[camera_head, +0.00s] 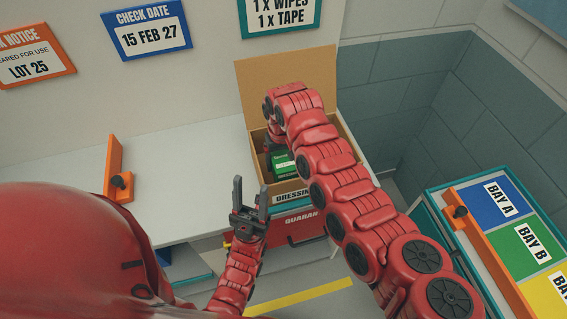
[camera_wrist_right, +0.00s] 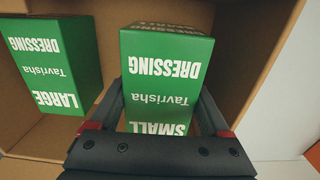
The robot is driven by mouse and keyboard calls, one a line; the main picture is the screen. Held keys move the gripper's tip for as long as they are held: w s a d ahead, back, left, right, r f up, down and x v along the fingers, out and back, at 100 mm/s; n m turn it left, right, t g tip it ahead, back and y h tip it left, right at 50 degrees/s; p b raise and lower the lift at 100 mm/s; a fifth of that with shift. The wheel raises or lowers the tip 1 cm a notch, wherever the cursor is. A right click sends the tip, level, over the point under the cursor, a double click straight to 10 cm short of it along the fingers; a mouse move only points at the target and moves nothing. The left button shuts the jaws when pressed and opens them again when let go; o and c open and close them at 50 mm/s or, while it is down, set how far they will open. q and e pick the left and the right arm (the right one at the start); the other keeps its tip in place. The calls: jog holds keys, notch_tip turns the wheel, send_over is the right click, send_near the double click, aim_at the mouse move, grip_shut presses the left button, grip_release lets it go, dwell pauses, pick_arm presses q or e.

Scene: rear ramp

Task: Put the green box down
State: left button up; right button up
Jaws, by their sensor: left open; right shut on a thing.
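In the right wrist view a green box (camera_wrist_right: 165,75) lettered "SMALL DRESSING" stands between the fingers of my right gripper (camera_wrist_right: 163,100), which is shut on it. It is over or inside an open cardboard carton (camera_wrist_right: 85,10); whether it touches the floor I cannot tell. A second green box (camera_wrist_right: 58,65), lettered "LARGE DRESSING", is in the carton to the left, apart from it. In the head view the carton (camera_head: 263,185) holds a green box (camera_head: 283,163), and my right arm hides most of the right gripper. My left gripper (camera_head: 250,190) is open and empty, in front of the carton.
The white counter (camera_head: 190,185) left of the carton is mostly clear, with an orange upright piece (camera_head: 115,165) on it. A red "QUARAN..." bin (camera_head: 300,228) is below the carton. A trolley with coloured bays (camera_head: 515,235) stands at right.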

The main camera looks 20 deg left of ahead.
notch_tip(320, 180, down, 3)
jog(key=shift+r+p, duration=0.1)
jog(key=shift+p, duration=0.35)
jog(key=shift+f, duration=0.35)
jog(key=o, duration=1.4)
jog(key=shift+r, duration=0.2)
